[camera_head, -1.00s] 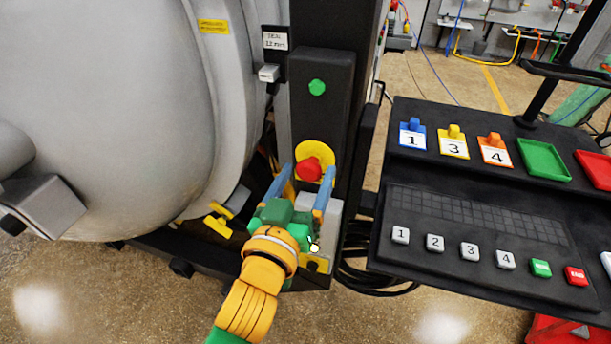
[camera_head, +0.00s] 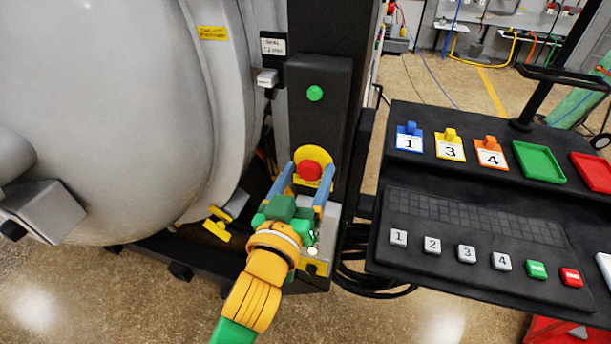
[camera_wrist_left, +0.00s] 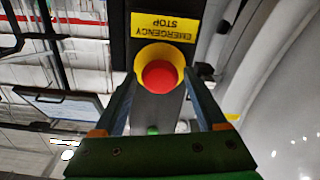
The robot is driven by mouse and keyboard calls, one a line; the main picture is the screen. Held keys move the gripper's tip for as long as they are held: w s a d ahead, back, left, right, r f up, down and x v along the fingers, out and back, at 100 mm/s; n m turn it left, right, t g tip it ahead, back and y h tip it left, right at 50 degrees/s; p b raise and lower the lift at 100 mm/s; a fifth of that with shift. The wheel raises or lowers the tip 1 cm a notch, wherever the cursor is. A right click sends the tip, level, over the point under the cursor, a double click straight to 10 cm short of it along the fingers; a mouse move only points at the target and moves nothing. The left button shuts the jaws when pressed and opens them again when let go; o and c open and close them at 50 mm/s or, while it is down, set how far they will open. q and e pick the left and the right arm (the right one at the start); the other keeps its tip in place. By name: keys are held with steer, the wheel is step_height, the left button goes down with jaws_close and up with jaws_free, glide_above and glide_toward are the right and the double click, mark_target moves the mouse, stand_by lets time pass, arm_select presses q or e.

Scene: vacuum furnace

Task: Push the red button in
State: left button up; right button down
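The red button (camera_head: 309,170) sits on a yellow round base on the dark panel beside the furnace. In the left wrist view the red button (camera_wrist_left: 159,75) is in the upper middle, under a yellow label reading EMERGENCY STOP (camera_wrist_left: 165,27). My left gripper (camera_head: 305,180) is open, with its two blue fingers apart on either side of the button and nothing between them. In the left wrist view its fingers (camera_wrist_left: 158,90) frame the button; whether they touch it I cannot tell. My right gripper is not in view.
A green button (camera_head: 315,93) is higher on the same panel. The large grey furnace door (camera_head: 110,110) fills the left. A black console (camera_head: 480,200) with numbered keys, tags and trays stands at the right. Black cables (camera_head: 365,270) lie coiled on the floor between.

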mark_target(307, 176)
arm_select(q)
steer(key=shift+o, duration=0.4)
steer(key=shift+w+f, duration=0.1)
steer(key=shift+w, duration=0.05)
steer(key=v, duration=0.1)
steer(key=b+v, duration=0.1)
steer(key=v, duration=0.3)
steer(key=shift+f+b, duration=0.25)
steer(key=shift+b, duration=0.1)
steer(key=p+v, duration=0.1)
steer(key=p, duration=0.1)
steer(key=p+v, duration=0.1)
steer(key=p, duration=0.1)
steer(key=shift+r, duration=0.25)
